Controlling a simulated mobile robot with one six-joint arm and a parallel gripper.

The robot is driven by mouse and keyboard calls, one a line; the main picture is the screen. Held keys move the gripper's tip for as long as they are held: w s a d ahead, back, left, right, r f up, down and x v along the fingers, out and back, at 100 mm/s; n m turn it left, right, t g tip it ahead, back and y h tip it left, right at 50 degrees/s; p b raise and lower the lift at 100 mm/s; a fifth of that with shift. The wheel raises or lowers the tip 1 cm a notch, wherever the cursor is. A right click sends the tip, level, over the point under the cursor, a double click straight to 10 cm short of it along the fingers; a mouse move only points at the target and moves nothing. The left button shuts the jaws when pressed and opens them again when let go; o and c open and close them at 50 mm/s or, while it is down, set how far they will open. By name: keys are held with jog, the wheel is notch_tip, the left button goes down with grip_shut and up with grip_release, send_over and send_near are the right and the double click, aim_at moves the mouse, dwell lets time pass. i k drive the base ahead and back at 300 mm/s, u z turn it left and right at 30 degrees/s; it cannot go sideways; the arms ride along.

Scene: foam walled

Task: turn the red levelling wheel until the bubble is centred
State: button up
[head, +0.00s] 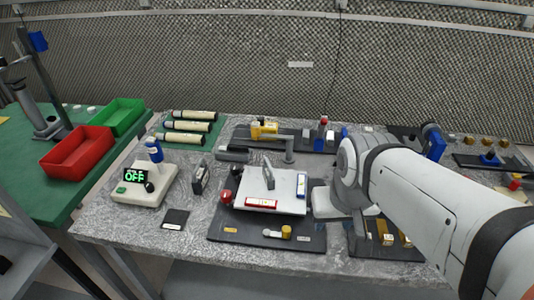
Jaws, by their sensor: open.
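The red levelling wheel (226,197) stands at the left front corner of a white levelling plate (282,188) on a dark mat. A vial with a red body (262,203) lies along the plate's front edge. A vial with a blue body (302,186) lies along its right edge. The bubbles are too small to make out. A grey upright handle (268,175) stands on the plate. My gripper (358,236) is low, right of the plate and clear of the wheel. It is open, partly hidden by my arm and hard to make out.
A device reading OFF (149,186) stands to the left. A yellow-and-grey piece (285,232) lies on the mat before the plate. Red (77,151) and green (119,116) bins stand on the green table.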

aim_at(226, 196)
jog(key=z, duration=0.95)
jog(key=k, duration=1.05)
jog(key=u, duration=0.9)
jog(key=i, duration=1)
jog(key=u, duration=0.05)
